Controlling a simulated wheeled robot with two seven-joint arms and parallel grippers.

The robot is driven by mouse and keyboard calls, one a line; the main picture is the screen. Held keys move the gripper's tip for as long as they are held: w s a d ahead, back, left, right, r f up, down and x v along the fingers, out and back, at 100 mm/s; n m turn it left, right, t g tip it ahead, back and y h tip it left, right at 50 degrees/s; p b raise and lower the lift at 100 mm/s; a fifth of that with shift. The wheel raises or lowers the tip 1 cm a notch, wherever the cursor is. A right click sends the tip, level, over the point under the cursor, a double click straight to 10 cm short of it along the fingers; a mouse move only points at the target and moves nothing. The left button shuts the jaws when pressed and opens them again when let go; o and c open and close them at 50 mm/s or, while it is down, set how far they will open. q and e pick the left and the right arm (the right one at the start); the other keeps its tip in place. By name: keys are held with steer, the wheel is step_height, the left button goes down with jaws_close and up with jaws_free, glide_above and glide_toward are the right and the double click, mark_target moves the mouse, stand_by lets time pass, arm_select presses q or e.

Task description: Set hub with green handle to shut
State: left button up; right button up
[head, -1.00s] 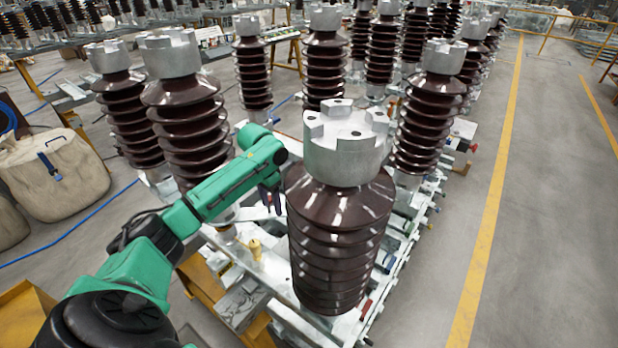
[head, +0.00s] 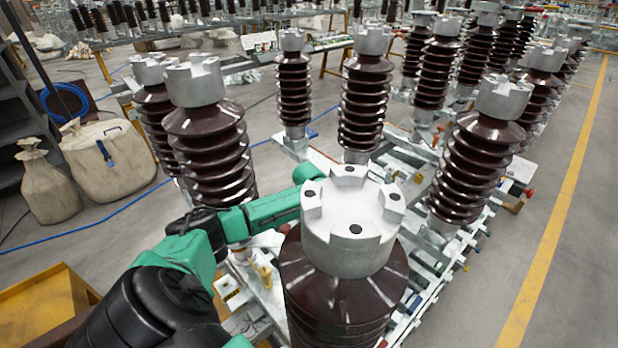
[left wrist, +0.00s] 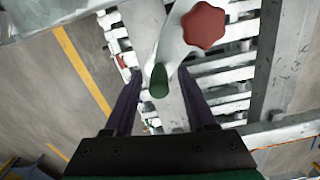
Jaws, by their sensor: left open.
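The green handle (left wrist: 159,82) shows in the left wrist view as a dark green tip on the end of a pale grey lever (left wrist: 175,40). My left gripper (left wrist: 159,75) is open, with one dark finger on each side of the green handle in the picture. I cannot tell whether the fingers touch it or how far below them it lies. A red lobed knob (left wrist: 203,25) sits just right of the lever. In the head view my left gripper and the green handle are hidden behind the large front insulator (head: 345,290). My right gripper is in neither view.
Brown ribbed insulators with grey metal caps, such as one on the right (head: 478,165), stand in rows around the arm. A white slatted frame (left wrist: 230,70) lies under the gripper. Open floor (head: 575,250) lies at the right. Sacks (head: 105,160) stand at the left.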

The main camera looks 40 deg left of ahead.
arm_select(q)
steer(key=shift+s+f, duration=0.1)
steer(key=shift+f, duration=0.2)
steer(key=shift+s, duration=0.2)
steer(key=shift+w, duration=0.1)
jaws_close()
steer(key=shift+w, duration=0.1)
stand_by(0.9)
